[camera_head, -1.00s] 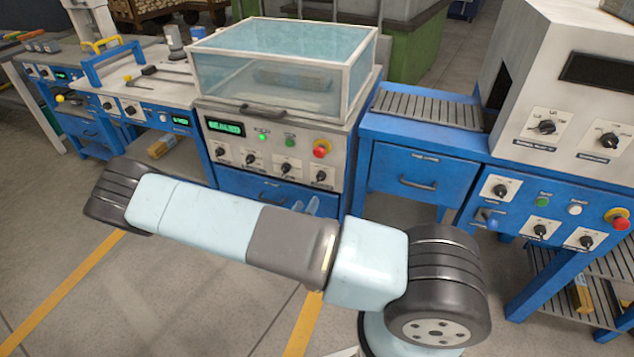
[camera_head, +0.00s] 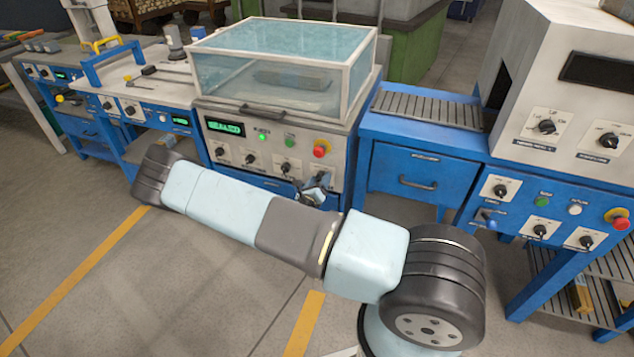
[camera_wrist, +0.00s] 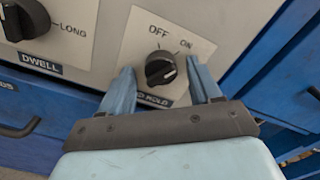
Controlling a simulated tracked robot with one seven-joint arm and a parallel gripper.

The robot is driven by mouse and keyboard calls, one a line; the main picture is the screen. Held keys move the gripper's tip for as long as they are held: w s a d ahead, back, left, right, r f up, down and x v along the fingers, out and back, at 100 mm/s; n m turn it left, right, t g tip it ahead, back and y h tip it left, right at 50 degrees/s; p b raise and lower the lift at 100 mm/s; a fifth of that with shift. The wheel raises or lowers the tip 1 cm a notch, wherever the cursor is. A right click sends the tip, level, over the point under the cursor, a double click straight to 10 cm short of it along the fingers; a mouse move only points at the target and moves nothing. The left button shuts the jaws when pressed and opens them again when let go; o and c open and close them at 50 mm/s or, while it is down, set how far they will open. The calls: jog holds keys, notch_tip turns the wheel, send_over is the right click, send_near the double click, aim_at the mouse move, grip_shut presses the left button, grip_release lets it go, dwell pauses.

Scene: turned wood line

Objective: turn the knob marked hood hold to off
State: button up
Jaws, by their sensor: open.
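The hood hold knob (camera_wrist: 160,69) is a black round knob on a white plate marked OFF and ON in the wrist view. Its label below is partly hidden by my gripper, with "D HOLD" showing. The knob's white pointer line appears turned to the upper right, toward ON. My gripper (camera_wrist: 162,82) is open, with one light blue finger at each side of the knob. I cannot tell whether the fingers touch it. In the head view my gripper (camera_head: 316,184) is at the lower right of the sealer panel (camera_head: 262,145), covering that knob.
The dwell knob (camera_wrist: 25,18) is left of the hood hold knob. A red button (camera_head: 321,149) and a green button (camera_head: 290,142) sit above on the same panel. A clear hood (camera_head: 284,70) is down on top. A blue drawer cabinet (camera_head: 408,175) stands to the right.

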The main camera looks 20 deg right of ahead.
jog(key=c, duration=1)
jog(key=shift+a, duration=0.25)
jog(key=shift+c, duration=0.2)
jog(key=shift+d, duration=0.1)
jog(key=shift+n, duration=0.3)
jog(key=n, duration=1.1)
jog(key=shift+n, duration=0.4)
